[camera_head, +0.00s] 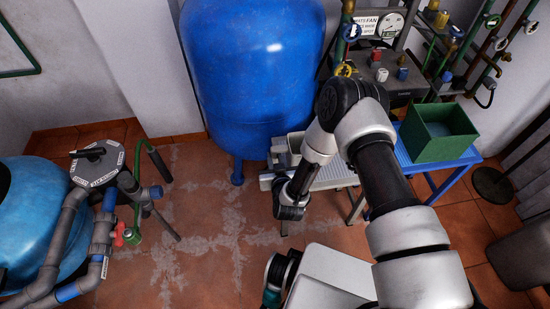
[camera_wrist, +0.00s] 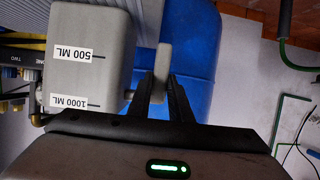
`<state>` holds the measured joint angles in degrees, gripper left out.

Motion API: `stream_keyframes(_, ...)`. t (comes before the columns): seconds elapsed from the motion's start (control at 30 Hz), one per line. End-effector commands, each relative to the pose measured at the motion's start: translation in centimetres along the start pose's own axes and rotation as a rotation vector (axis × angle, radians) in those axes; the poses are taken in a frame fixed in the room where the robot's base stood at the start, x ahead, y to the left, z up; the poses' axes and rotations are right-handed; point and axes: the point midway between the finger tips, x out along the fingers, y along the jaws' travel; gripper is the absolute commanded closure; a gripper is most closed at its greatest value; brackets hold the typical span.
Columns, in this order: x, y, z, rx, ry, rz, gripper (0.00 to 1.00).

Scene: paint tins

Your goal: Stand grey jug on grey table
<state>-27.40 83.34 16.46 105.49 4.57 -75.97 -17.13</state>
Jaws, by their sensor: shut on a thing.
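The grey jug (camera_wrist: 88,62) fills the upper left of the wrist view, with 500 ML and 1000 ML labels on its side. My gripper (camera_wrist: 163,88) is shut on the jug's handle (camera_wrist: 163,60), a finger on each side. In the head view my arm partly hides the gripper and a pale grey shape that appears to be the jug (camera_head: 293,143), in front of the blue tank. The grey table (camera_head: 332,176) shows partly behind my arm. I cannot tell whether the jug touches it.
A large blue tank (camera_head: 255,75) stands behind. At the right a blue table (camera_head: 465,158) bears a green box (camera_head: 440,133), with pipes and valves behind. A light-blue tank (camera_head: 30,215) with pipes stands at the left. The tiled floor (camera_head: 200,235) between is clear.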

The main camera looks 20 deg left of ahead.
Motion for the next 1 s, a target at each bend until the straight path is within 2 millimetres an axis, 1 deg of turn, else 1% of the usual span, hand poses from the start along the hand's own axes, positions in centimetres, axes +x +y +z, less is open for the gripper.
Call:
stream_keyframes(0.1, 0.2, 0.0, 0.5, -0.001, 0.001, 0.000, 1.00)
stream_keyframes(0.13, 0.1, 0.0, 0.3, 0.000, 0.000, 0.000, 0.77)
stream_keyframes(0.2, 0.1, 0.0, 0.3, 0.000, 0.000, 0.000, 0.65)
stream_keyframes(0.23, 0.1, 0.0, 0.3, 0.000, 0.000, 0.000, 0.63)
stream_keyframes(0.53, 0.0, 0.0, 0.1, 0.000, 0.000, 0.000, 0.63)
stream_keyframes(0.6, -0.2, 0.0, -0.4, 0.000, 0.000, 0.000, 0.63)
stream_keyframes(0.63, -0.5, 0.0, -0.1, 0.000, -0.002, -0.001, 0.63)
stream_keyframes(0.77, -2.8, -0.1, -0.1, -0.001, -0.004, -0.002, 0.63)
stream_keyframes(1.0, -8.1, -0.1, -0.1, 0.000, -0.003, -0.002, 0.63)
